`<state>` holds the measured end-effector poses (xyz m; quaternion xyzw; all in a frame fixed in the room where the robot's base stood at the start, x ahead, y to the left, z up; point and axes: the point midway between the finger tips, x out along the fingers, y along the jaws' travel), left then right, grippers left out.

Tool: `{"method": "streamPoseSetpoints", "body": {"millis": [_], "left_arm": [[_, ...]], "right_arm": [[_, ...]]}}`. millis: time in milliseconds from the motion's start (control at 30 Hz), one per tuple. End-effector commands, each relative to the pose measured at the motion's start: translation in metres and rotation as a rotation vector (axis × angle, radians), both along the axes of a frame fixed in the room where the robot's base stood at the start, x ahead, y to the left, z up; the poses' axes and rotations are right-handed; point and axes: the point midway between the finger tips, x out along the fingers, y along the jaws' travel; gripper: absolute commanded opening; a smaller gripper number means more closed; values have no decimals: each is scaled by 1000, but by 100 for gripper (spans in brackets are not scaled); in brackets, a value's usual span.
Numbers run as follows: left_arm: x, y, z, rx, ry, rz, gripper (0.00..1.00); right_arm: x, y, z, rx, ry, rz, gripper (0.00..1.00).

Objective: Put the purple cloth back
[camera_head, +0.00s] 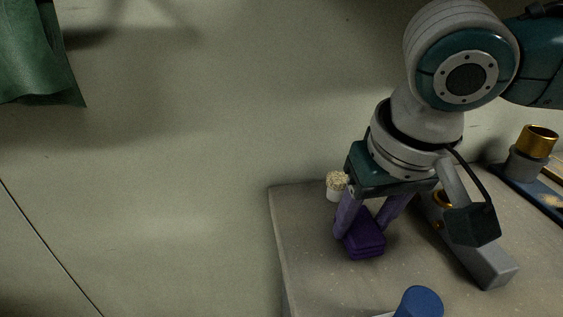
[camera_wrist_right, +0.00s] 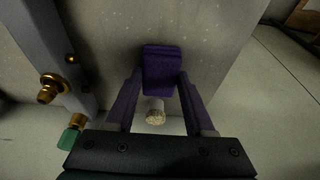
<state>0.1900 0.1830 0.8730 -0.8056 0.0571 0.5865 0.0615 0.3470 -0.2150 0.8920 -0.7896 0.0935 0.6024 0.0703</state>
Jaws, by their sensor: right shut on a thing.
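The purple cloth (camera_head: 365,240) is a small folded block low over the grey table top, near its left side. It also shows in the right wrist view (camera_wrist_right: 162,70), between the ends of the fingers. My right gripper (camera_head: 362,228) points down and is shut on the cloth. In the right wrist view its two purple-grey fingers (camera_wrist_right: 160,88) stand either side of the cloth. I cannot tell whether the cloth touches the table. My left gripper is not in view.
A white jar with a crumbly beige top (camera_head: 336,186) stands close behind the gripper. A grey bar with brass fittings (camera_head: 487,267) lies to the right. A blue cylinder (camera_head: 419,302) is at the front. A brass-topped cylinder (camera_head: 538,140) stands back right.

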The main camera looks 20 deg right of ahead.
Motion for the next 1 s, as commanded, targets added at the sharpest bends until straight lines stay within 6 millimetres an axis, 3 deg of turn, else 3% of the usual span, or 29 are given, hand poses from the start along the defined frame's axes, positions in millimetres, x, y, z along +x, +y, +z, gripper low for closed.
{"method": "streamPoseSetpoints", "body": {"millis": [133,167,400,733,867,1000], "left_arm": [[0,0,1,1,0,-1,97],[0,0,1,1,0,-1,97],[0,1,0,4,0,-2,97],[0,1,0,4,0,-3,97],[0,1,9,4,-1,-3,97],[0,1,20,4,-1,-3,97]], "right_arm": [[0,0,-2,0,1,0,9],[0,0,-3,0,0,0,55],[0,0,-2,0,0,0,82],[0,0,2,0,-1,0,84],[-4,1,22,2,-1,1,84],[-12,4,54,2,-4,1,84]]}}
